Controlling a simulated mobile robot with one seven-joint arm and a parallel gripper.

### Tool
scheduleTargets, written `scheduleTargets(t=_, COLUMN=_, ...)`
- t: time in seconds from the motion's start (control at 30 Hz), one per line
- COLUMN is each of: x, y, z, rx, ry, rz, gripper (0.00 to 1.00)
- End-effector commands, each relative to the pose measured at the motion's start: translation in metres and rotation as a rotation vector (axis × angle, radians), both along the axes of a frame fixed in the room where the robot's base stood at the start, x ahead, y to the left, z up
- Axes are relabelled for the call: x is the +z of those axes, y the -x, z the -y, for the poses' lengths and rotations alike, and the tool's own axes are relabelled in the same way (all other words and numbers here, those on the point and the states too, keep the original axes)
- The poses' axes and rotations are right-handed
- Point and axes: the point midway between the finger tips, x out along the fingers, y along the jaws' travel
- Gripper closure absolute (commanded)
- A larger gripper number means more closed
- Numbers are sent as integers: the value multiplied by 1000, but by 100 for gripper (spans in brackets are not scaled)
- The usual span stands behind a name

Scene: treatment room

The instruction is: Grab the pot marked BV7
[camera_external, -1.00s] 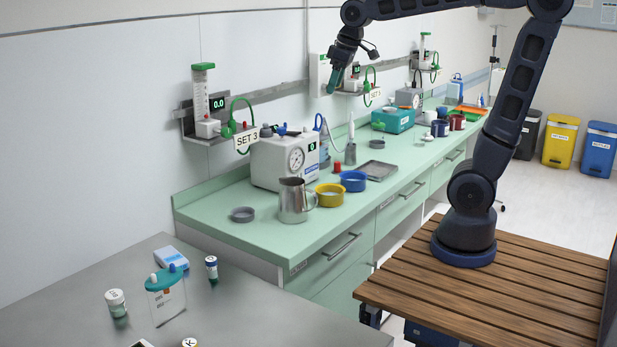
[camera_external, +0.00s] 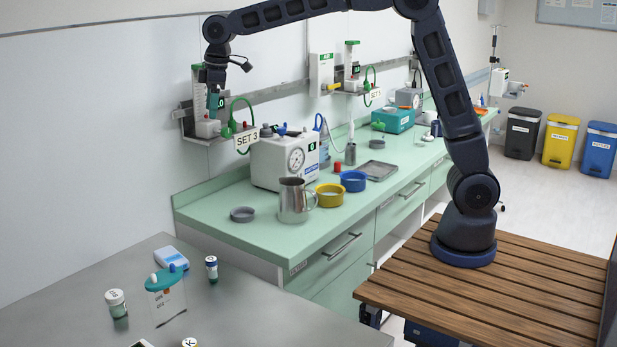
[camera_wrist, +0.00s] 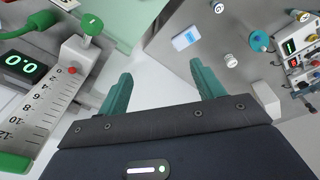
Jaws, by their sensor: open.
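Small round pots also show in the wrist view, one near the top (camera_wrist: 218,6) and one lower (camera_wrist: 230,60). My gripper (camera_wrist: 162,82) is open and empty, its teal fingers apart. In the external view it hangs in front of the SET 3 wall unit, high above and behind the table.
A teal-lidded container (camera_external: 166,294) and a white-blue device (camera_external: 171,258) stand among the pots. The SET 3 flowmeter (camera_wrist: 50,108) is close at the left in the wrist view. The green counter (camera_external: 262,229) carries a steel jug (camera_external: 292,203) and bowls.

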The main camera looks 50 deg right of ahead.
Motion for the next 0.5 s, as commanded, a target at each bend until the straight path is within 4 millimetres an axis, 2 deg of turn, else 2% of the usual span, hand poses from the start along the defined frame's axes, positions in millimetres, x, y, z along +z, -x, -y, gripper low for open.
scheduleTargets(t=0.03, x=-10, y=-7, z=-20, rx=28, ry=6, rz=-8, gripper=33)
scheduleTargets(t=0.2, x=-40, y=-23, z=-81, rx=122, ry=23, rz=-24, gripper=33)
scheduleTargets(t=0.5, x=-106, y=-34, z=-189, rx=289, ry=55, rz=-53, gripper=33)
